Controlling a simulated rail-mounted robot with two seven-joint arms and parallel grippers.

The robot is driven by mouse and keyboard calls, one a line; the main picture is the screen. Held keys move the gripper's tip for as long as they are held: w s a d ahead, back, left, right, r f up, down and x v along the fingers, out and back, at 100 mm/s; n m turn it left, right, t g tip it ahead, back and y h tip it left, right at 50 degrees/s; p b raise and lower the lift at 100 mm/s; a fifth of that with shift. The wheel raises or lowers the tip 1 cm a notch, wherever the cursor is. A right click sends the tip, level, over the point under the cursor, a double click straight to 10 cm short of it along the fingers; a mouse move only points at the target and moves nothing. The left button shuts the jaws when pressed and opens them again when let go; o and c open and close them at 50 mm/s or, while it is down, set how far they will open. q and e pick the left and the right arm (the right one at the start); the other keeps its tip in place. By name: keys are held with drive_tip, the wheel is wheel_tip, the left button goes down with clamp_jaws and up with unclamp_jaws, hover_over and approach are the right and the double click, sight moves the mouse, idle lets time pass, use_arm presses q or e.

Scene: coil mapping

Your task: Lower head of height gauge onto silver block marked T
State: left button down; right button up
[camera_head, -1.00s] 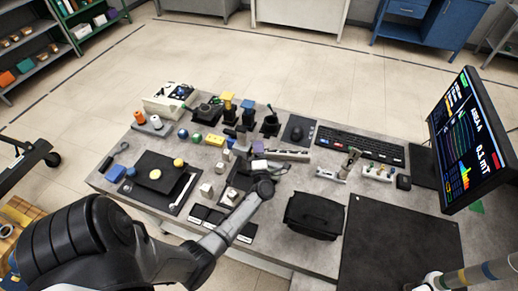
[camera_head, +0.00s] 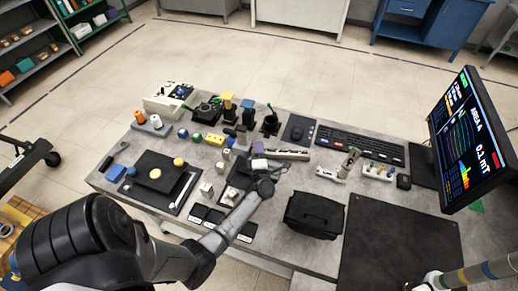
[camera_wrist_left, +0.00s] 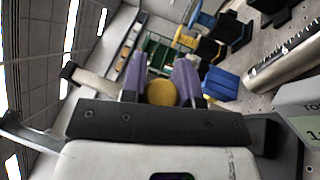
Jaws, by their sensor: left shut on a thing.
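My left gripper (camera_head: 256,158) is over the middle of the bench, its purple fingers pointing away from me. In the left wrist view the fingers (camera_wrist_left: 162,80) are close around a yellow round piece (camera_wrist_left: 162,94). I cannot tell whether this piece belongs to the height gauge. My right gripper is out of view.
A black bag (camera_head: 313,214) lies right of the arm. Yellow and blue fixtures (camera_head: 228,104) stand behind the gripper. A keyboard (camera_head: 360,146) and a monitor (camera_head: 474,140) are at the right.

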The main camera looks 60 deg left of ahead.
use_arm(q)
wheel_tip(320, 180, down, 4)
drive_tip(key=b, duration=0.3)
drive_tip(key=shift+f+b, duration=0.15)
drive_tip(key=shift+b, duration=0.25)
drive_tip(key=c, duration=0.9)
unclamp_jaws()
drive_tip(key=shift+o, duration=0.2)
drive_tip(key=v, duration=0.7)
drive_tip(key=shift+d+b, duration=0.25)
drive_tip(key=shift+b, duration=0.15)
drive_tip(key=shift+s, duration=0.1)
